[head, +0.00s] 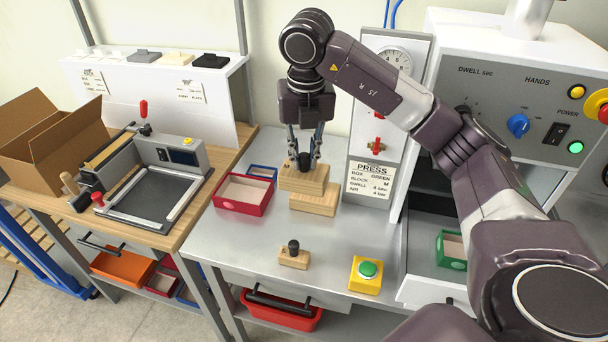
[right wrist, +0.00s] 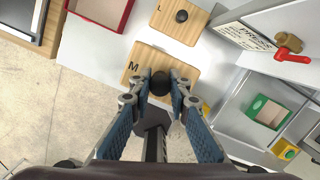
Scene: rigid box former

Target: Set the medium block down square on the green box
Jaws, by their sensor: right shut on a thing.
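The medium block, marked M, is wooden with a black knob; it shows in the head view (head: 303,178) and in the right wrist view (right wrist: 133,68). My right gripper (head: 303,158) is shut on its knob (right wrist: 160,82) from above. The block looks level and appears raised over the metal table. The green box (head: 451,262) is small, open-topped and pale inside, at the lower right by the press. It also shows at the right of the right wrist view (right wrist: 278,122), apart from the block. My left gripper is not in view.
A wooden block marked L (right wrist: 178,18), also in the head view (head: 313,205), lies close by. A red box (head: 242,208), blue box (head: 262,171), small knobbed block (head: 293,259) and yellow button unit (head: 366,275) are on the table. The press (head: 540,85) rises at right.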

